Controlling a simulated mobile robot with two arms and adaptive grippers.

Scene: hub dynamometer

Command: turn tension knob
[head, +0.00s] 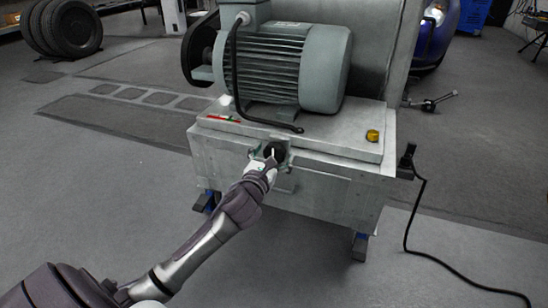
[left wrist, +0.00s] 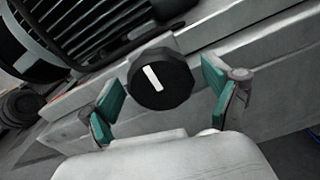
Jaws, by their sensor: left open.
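The tension knob (left wrist: 162,80) is a black, many-sided dial with a white pointer bar, on the front face of the grey dynamometer base (head: 310,190). In the head view the knob (head: 275,150) is partly hidden by my left gripper (head: 266,160), which is right in front of it. In the left wrist view the teal-padded fingers of my left gripper (left wrist: 162,98) are open, one on each side of the knob, with gaps showing between pads and knob. The white pointer tilts up to the left. My right gripper is not in view.
A grey motor (head: 285,65) stands on the base. A yellow button (head: 373,135) sits on the base top at the right. A black cable (head: 408,225) runs from the right side down to the floor. The floor at the lower left is mostly clear.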

